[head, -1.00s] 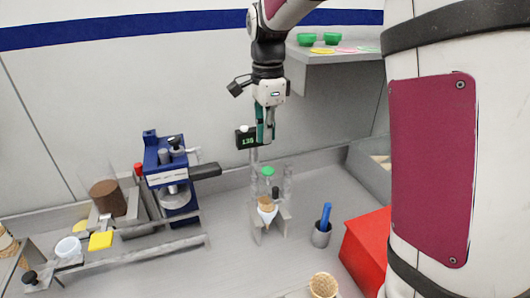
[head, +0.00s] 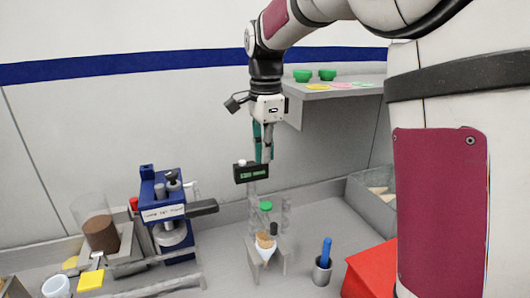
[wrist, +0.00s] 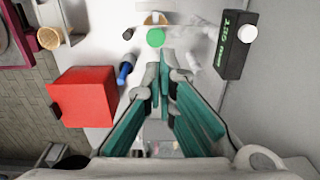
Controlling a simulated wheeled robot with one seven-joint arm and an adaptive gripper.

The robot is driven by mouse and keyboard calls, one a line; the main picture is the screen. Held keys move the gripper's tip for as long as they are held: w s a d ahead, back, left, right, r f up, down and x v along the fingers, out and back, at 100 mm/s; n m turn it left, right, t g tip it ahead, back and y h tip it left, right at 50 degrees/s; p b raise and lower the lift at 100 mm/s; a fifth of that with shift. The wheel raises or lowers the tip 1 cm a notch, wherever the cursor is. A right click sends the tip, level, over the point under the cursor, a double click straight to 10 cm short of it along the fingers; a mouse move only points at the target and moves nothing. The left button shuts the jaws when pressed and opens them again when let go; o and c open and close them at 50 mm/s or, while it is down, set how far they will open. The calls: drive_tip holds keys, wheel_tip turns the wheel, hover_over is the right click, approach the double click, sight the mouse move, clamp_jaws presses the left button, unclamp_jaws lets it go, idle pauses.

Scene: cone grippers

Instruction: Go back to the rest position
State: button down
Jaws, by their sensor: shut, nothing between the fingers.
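My gripper (head: 263,158) hangs in the air above the counter, pointing down, near the back wall in the head view. Its teal-padded fingers are shut with nothing between them, as the wrist view (wrist: 160,100) also shows. Below it, a cone (head: 265,242) in a white wrap stands in a small holder (head: 252,262) on the counter. A black display box (head: 251,172) is just below and beside the fingertips in the head view; whether they touch it cannot be told there. In the wrist view it (wrist: 236,45) is apart, to the right.
A blue machine (head: 170,215) stands left on the counter. A grey cup with a blue-handled tool (head: 325,253) and a red box (head: 372,270) are right of the holder. A shelf (head: 340,92) with green bowls (head: 303,75) hangs behind. A green-capped piece (head: 266,206) stands behind the cone.

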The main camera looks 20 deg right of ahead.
idle(0.3)
drive_tip(key=s+a+r+n+t, duration=0.1)
drive_tip(key=s+r+n+t, duration=0.25)
drive_tip(key=s+n, duration=0.8)
drive_tip(key=s+f+n, duration=0.2)
drive_tip(key=s+n, duration=0.1)
drive_tip(key=s, duration=0.4)
drive_tip(key=s+f+n+t, duration=0.1)
drive_tip(key=s+f+n, duration=0.1)
drive_tip(key=s, duration=0.5)
drive_tip(key=shift+s+a+n, duration=0.3)
drive_tip(key=shift+a+n, duration=0.05)
drive_tip(key=shift+n, duration=0.4)
drive_tip(key=shift+a+r+t, duration=0.1)
drive_tip(key=shift+t, duration=0.15)
